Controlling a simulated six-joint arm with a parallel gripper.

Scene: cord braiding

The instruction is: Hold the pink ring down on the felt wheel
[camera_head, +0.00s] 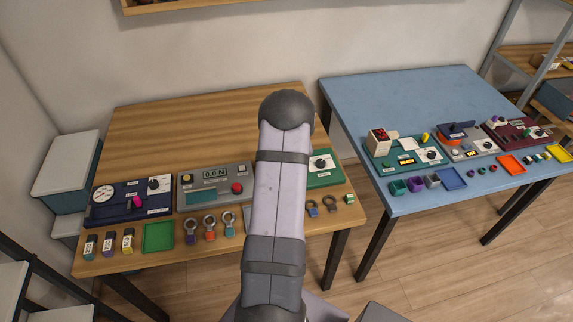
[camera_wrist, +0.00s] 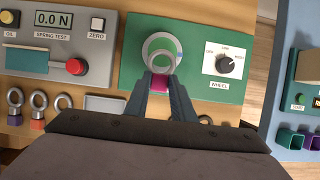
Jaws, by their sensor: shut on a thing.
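In the wrist view, my gripper (camera_wrist: 160,92) is shut on the pink base (camera_wrist: 160,80) of a pale metal ring (camera_wrist: 148,52). The ring lies in front of a round whitish part, apparently the felt wheel (camera_wrist: 168,47), on the green panel. They overlap in the picture; I cannot tell whether they touch. A dial (camera_wrist: 230,63) labelled WHEEL is to the right on that panel. In the head view, my own arm hides my gripper, the pink ring and the wheel.
Left of the green panel (camera_head: 328,180) stands a grey spring tester (camera_head: 213,190) reading 0.0 N in the wrist view. Several rings (camera_head: 210,226) and a green tray (camera_head: 158,237) lie along the wooden table's front. A blue table (camera_head: 380,100) stands to the right.

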